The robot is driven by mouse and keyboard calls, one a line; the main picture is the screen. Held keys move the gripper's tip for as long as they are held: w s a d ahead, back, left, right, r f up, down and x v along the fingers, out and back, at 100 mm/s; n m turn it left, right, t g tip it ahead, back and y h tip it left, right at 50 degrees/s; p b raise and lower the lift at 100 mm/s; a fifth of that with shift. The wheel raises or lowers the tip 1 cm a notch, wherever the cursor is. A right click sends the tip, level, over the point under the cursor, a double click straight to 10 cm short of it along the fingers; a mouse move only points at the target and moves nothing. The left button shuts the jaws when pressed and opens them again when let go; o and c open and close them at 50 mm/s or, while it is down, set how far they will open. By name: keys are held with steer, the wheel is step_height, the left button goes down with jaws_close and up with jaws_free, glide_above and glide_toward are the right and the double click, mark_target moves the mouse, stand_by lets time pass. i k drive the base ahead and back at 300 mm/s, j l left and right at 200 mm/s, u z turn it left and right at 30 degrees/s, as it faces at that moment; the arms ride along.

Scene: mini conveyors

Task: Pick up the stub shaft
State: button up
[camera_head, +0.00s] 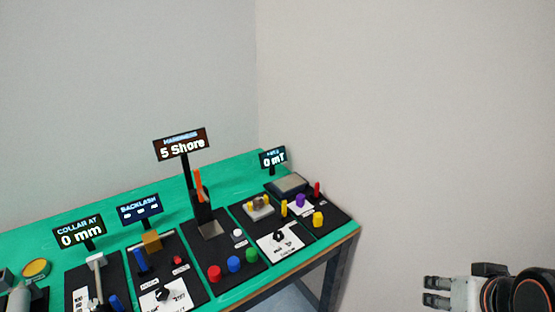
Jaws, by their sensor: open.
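My gripper (431,291) is at the lower right, its two fingers pointing left and apart. It is empty, in front of the plain wall and clear of the bench. I cannot tell for sure which small part is the stub shaft. Candidates on the black boards are a blue peg (140,260) by the BACKLASH sign, a blue cylinder (116,302) at the front left, and a thin red peg (317,188) at the right end. None of them is near my gripper.
The green bench (105,206) runs along the left and middle. A tall stand (202,205) with an orange part rises under the 5 Shore display (182,146). Red, blue and green cylinders (233,264) stand before it. Free space lies between the bench's right edge and my gripper.

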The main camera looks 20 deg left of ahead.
mark_target(300, 199)
steer(key=i+l+u, duration=0.1)
steer(key=u, duration=0.25)
steer(key=i+l+u, duration=0.1)
steer(key=l+u, duration=0.4)
steer(key=u, duration=0.2)
